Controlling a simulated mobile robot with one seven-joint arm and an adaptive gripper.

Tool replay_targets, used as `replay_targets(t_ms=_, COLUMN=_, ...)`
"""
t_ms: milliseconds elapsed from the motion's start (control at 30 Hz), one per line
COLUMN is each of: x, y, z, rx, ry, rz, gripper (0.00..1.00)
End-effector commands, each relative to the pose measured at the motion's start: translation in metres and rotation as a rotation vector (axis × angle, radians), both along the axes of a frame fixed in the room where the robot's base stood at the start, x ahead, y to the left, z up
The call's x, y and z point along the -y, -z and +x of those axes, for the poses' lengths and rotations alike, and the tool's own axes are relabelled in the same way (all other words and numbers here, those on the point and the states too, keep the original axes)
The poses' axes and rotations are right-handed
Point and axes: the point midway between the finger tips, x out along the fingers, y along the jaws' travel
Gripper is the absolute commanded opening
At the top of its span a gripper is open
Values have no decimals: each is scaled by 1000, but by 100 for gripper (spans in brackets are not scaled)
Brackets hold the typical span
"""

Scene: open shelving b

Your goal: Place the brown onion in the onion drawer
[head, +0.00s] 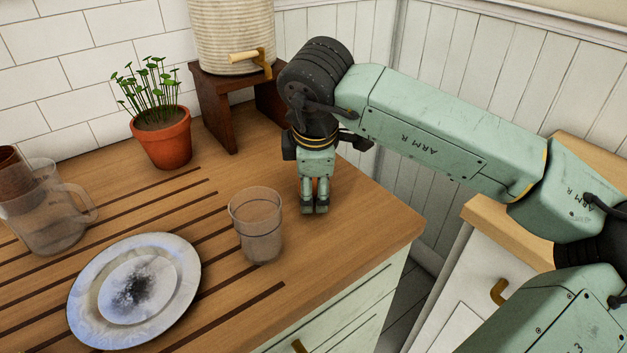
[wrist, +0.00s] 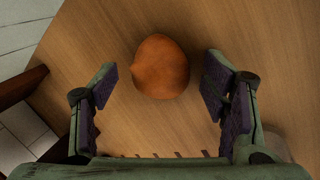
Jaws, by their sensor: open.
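The brown onion (wrist: 161,66) lies on the wooden worktop, seen between and slightly beyond my open fingers in the wrist view. Wood shows on both sides of it, and neither finger appears to touch it. In the head view my gripper (head: 314,207) points down over the worktop's right part and hides nearly all of the onion. A pale drawer front (head: 345,318) with a brass handle shows below the worktop edge. Another pale front (head: 462,318) with a brass handle stands at the right. I cannot tell which is the onion drawer; no open drawer interior shows.
A clear glass (head: 257,228) stands just left of my gripper. A plate (head: 140,285), a potted plant (head: 163,140) and a glass jug (head: 52,215) are farther left. A ribbed dispenser (head: 232,35) on a dark wooden stand (head: 222,115) is behind. The worktop's front right corner is clear.

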Motion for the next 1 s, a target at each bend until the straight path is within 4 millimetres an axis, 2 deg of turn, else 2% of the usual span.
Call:
replay_targets(t_ms=200, x=0, y=1, z=0, rx=0, ry=0, rz=0, gripper=68)
replay_targets(t_ms=1000, x=0, y=1, z=0, rx=0, ry=-1, rz=0, gripper=14)
